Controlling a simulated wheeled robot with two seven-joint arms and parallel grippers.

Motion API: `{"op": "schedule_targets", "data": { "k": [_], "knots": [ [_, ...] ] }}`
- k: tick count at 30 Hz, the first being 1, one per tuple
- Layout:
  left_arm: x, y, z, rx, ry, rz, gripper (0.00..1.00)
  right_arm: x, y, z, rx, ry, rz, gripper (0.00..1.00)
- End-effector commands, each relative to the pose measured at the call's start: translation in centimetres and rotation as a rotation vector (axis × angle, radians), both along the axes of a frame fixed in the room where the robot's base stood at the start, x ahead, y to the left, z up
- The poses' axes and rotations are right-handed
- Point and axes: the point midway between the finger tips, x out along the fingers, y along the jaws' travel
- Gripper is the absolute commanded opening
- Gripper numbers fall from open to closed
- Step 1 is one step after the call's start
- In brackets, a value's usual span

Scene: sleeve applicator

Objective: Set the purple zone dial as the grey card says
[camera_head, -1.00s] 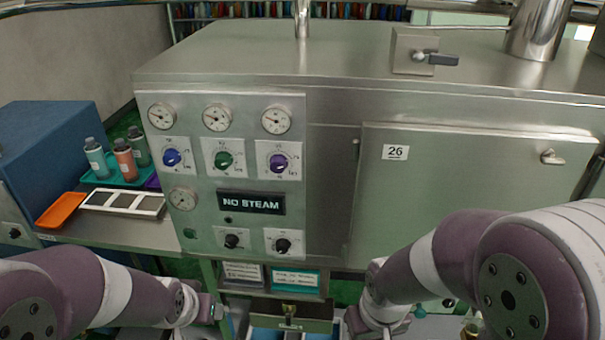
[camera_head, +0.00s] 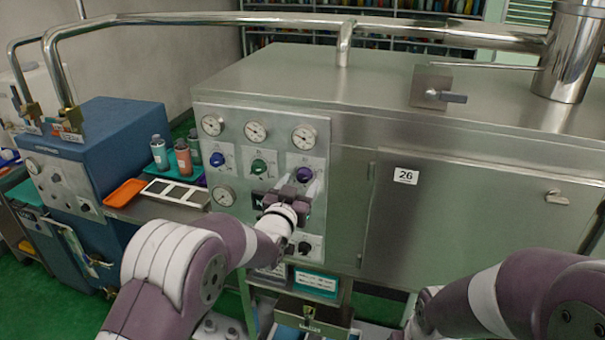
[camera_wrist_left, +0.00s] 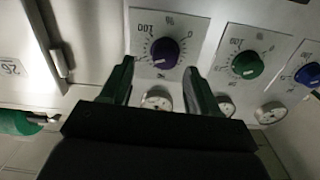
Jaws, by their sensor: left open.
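The purple dial (camera_head: 304,174) is the right one of three dials on the steel control panel. In the left wrist view, which is upside down, the purple knob (camera_wrist_left: 166,53) has a white mark at its lower left. My left gripper (camera_head: 299,184) is open in front of the dial. Its fingers (camera_wrist_left: 159,70) stand on either side of the knob, apart from it as far as I can tell. A greyish card (camera_head: 272,269) in the holder below the panel is partly behind my left arm; its text is unreadable. My right arm is at lower right, its gripper out of view.
The green dial (camera_head: 259,168) and blue dial (camera_head: 217,160) are left of the purple one, gauges above. A numbered door (camera_head: 470,205) is at right; bottles and an orange tray (camera_head: 126,191) are at left.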

Motion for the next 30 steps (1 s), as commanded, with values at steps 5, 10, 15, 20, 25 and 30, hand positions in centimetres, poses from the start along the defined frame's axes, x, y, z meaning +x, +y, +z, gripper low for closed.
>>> {"op": "schedule_targets", "data": {
  "k": [5, 10, 15, 20, 25, 30],
  "knots": [
    [1.9, -0.6, 0.0, 0.001, 0.002, 0.001, 0.61, 0.0, 0.0, 0.9, 0.000, 0.000, 0.000, 0.43],
    [2.2, -0.7, -0.1, 0.001, 0.003, 0.001, 0.61, 0.0, 0.0, 0.8, 0.000, 0.000, 0.000, 0.43],
    [2.2, -0.7, -0.1, 0.001, 0.002, 0.001, 0.51, 0.0, 0.0, 0.8, 0.000, 0.000, 0.000, 0.43],
    [2.2, -0.7, -0.1, 0.001, 0.003, 0.000, 0.05, 0.0, 0.0, 0.8, 0.000, 0.000, 0.000, 0.43],
    [2.2, -0.7, -0.2, 0.004, 0.002, 0.001, 0.05, 0.0, 0.0, 0.7, 0.000, 0.000, 0.000, 0.43],
    [2.2, -0.7, -0.4, 0.037, -0.009, 0.001, 0.05, 0.0, 0.0, -0.1, 0.000, 0.000, 0.000, 0.43]
  ]
}}
